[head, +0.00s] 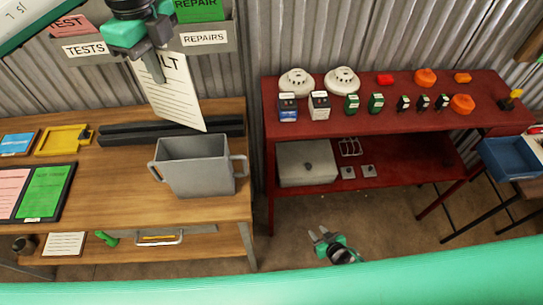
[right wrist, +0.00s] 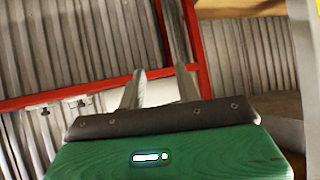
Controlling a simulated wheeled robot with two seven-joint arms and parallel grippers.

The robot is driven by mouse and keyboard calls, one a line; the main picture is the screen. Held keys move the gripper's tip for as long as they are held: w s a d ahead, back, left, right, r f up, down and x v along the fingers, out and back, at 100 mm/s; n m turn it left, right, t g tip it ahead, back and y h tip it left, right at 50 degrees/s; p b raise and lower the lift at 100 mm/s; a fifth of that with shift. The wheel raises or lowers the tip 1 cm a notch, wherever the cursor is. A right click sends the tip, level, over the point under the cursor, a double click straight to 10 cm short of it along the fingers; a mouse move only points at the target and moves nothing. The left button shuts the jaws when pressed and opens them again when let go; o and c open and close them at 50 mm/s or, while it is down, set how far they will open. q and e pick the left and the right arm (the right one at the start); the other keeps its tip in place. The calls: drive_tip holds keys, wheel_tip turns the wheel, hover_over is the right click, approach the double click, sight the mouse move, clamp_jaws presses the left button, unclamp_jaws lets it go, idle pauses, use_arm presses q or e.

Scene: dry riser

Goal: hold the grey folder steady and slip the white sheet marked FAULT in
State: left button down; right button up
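The white sheet (head: 172,100) hangs tilted in the head view, with "LT" readable and the rest of its word hidden by the gripper. My left gripper (head: 154,68) is shut on its upper part. The grey folder (head: 195,172), open-topped with a handle on each side, stands upright on the wooden bench. The sheet's lower edge shows just above its back rim; I cannot tell the gap in depth. My right gripper (head: 327,237) is low, right of the wooden bench, away from the folder. Its fingers are apart and empty in the right wrist view (right wrist: 158,96).
Wall pockets labelled TESTS (head: 85,49) and REPAIRS (head: 205,38) are behind the left gripper. A black rail (head: 120,133) lies behind the folder. The red table (head: 400,133) at right carries detectors and small boxes. Bare bench lies left of the folder.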

drive_tip(key=w+a+r+n+t+y, duration=0.2)
drive_tip(key=w+a+r+y, duration=0.3)
drive_tip(key=w+r, duration=0.6)
drive_tip(key=n+g+y, duration=0.9)
drive_tip(key=n+g, duration=0.6)
drive_tip(key=g, duration=0.1)
approach(246, 172)
drive_tip(key=a+r, duration=0.3)
drive_tip(key=a, duration=0.4)
drive_tip(key=s+a, duration=0.1)
drive_tip(key=a, duration=0.2)
drive_tip(key=shift+s, duration=0.15)
clamp_jaws()
